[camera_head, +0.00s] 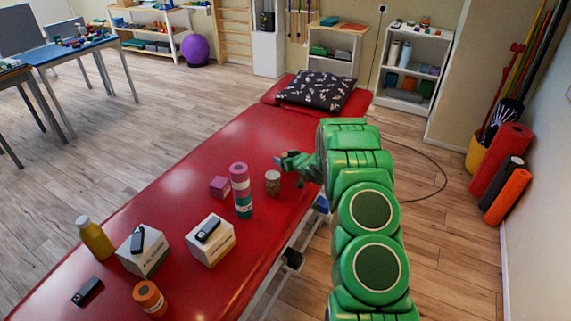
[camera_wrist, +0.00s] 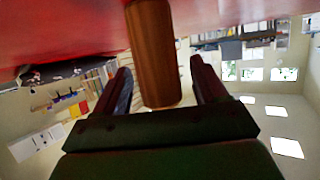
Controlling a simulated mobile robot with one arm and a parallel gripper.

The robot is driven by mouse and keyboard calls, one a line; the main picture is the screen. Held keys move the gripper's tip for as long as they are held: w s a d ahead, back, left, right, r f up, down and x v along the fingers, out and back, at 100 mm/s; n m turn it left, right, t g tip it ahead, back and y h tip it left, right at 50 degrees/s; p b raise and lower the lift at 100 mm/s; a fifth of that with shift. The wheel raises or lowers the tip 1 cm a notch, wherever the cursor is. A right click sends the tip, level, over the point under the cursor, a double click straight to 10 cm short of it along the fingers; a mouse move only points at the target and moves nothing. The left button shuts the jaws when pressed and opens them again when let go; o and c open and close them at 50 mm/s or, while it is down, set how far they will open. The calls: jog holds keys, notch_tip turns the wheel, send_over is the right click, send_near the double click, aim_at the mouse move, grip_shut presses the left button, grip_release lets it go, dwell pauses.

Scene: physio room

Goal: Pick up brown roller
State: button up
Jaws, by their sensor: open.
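A brown roller (camera_wrist: 155,60) stands on the red treatment table in the wrist view, which looks upside down. It shows between the two fingers of my gripper (camera_wrist: 161,70), with gaps at both sides. My gripper is open and not closed on it. In the head view my gripper (camera_head: 284,160) is low over the table's right side. A short brownish roll (camera_head: 272,184) stands just in front of it there and seems to be the same roller.
On the red table (camera_head: 190,170), a pink-and-teal stack of rolls (camera_head: 240,190) and a pink block (camera_head: 220,186) stand close to the left. Two white boxes (camera_head: 211,241) (camera_head: 143,252), a yellow bottle (camera_head: 95,238) and an orange roll (camera_head: 149,298) are nearer. A dark pillow (camera_head: 318,90) lies at the far end.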

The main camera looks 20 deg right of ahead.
jog(key=shift+x, duration=0.8)
jog(key=c, duration=1.1)
jog(key=shift+o, duration=0.2)
